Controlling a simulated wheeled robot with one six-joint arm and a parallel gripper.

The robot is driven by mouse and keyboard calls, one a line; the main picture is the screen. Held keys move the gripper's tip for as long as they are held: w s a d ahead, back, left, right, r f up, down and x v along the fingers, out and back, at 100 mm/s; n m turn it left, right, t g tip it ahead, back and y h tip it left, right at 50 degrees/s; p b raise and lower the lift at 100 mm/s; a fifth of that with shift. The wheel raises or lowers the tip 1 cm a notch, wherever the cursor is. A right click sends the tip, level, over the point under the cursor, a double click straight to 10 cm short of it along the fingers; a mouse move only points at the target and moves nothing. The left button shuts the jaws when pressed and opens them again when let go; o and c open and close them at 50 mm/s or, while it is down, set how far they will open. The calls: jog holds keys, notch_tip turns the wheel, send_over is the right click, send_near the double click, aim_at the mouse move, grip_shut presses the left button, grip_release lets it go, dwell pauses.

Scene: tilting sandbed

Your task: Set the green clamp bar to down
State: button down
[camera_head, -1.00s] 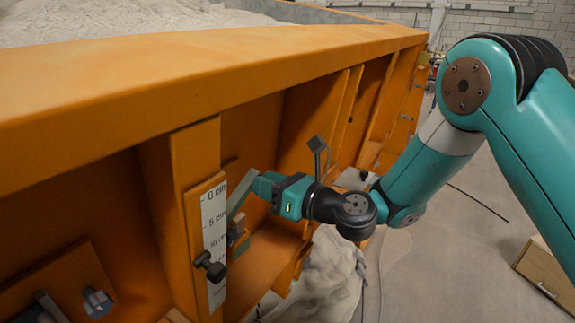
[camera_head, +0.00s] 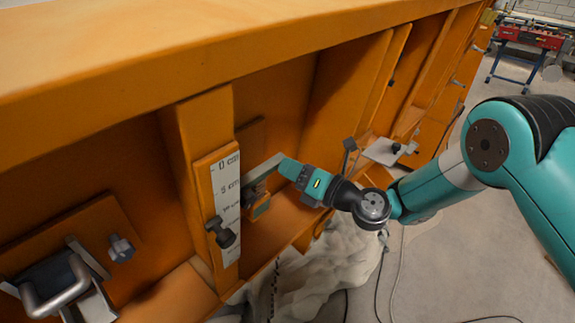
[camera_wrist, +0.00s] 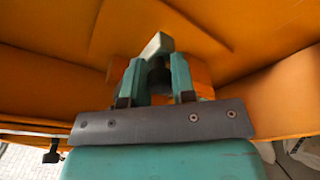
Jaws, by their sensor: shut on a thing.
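The green clamp bar (camera_head: 261,169), pale grey-green, slants up to the right from beside the white scale to my gripper in the head view. My gripper (camera_head: 283,165) is shut on its upper right end. In the wrist view, the bar's pale end (camera_wrist: 157,45) shows between and beyond the two teal fingers of my gripper (camera_wrist: 157,75). A small greenish block (camera_head: 261,207) sits just below the bar in the head view. The bar's pivot is not clear to see.
An orange frame with upright ribs (camera_head: 350,110) surrounds the bar. The white scale (camera_head: 226,195) and a dark knob (camera_head: 221,232) are just left of it. A metal handle (camera_head: 62,295) is at lower left. A grey plate (camera_head: 383,151) is to the right.

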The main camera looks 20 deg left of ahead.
jog(key=shift+w+d+f, duration=0.15)
jog(key=shift+w+f, duration=0.05)
jog(key=c, duration=0.9)
grip_release()
jog(key=shift+w+d, duration=0.1)
jog(key=shift+c, duration=0.2)
jog(key=shift+s+a, duration=0.2)
jog(key=b+v, duration=1.7)
jog(key=b, duration=0.5)
jog(key=shift+d, duration=0.25)
